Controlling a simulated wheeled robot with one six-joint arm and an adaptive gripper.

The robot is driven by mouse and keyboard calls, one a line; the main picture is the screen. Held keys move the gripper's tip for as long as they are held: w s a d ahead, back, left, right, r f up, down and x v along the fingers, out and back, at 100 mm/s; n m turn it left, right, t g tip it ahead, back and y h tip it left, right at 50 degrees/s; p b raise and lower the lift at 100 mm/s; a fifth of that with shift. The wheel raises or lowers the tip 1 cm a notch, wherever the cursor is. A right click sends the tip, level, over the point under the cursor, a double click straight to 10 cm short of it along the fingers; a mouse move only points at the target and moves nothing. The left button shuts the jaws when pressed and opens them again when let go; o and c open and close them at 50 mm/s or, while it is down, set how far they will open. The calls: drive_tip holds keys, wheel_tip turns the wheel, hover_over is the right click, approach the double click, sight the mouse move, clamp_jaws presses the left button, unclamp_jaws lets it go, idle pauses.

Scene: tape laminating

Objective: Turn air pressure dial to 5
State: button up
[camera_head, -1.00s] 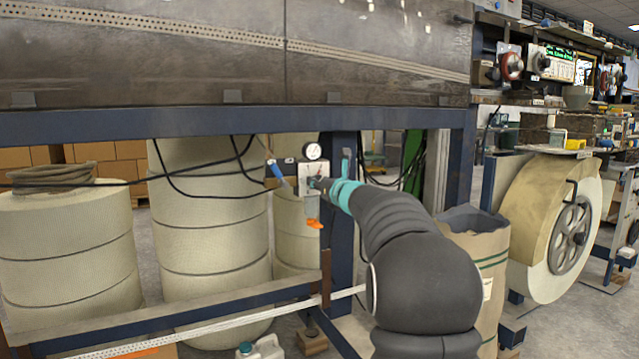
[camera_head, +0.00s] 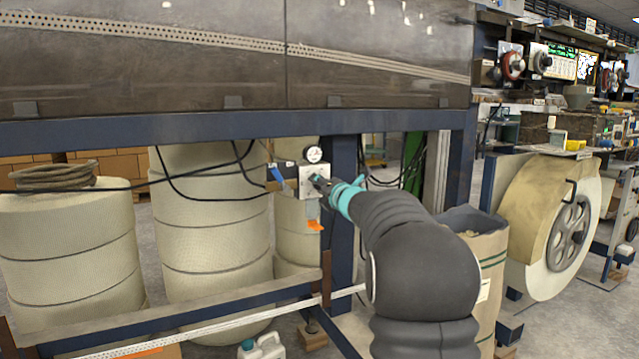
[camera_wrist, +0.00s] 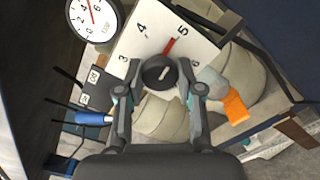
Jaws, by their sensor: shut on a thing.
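The air pressure dial is a round black knob (camera_wrist: 159,72) on a white plate (camera_wrist: 147,32) numbered 3 to 6 in the wrist view. A red line runs from the knob toward the 5. My gripper (camera_wrist: 160,83) is shut on the knob, one finger on each side. In the head view my gripper (camera_head: 318,183) is at the front of the small regulator box, and its fingers and arm hide the knob there. A round pressure gauge (camera_wrist: 95,18) sits at upper left in the wrist view, and above the box in the head view (camera_head: 313,154).
A blue-handled part (camera_wrist: 94,118) and an orange piece (camera_wrist: 235,107) lie close to either side of my gripper. A dark blue post (camera_head: 342,220) stands just behind. Black cables hang nearby, and large beige rolls (camera_head: 212,230) stand at left.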

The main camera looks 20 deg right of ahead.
drive_tip(key=shift+m, duration=0.6)
drive_tip(key=o, duration=1.2)
drive_tip(key=shift+s, duration=0.1)
drive_tip(key=s, duration=1.2)
drive_tip(key=shift+d, duration=0.2)
drive_tip(key=shift+w, duration=0.1)
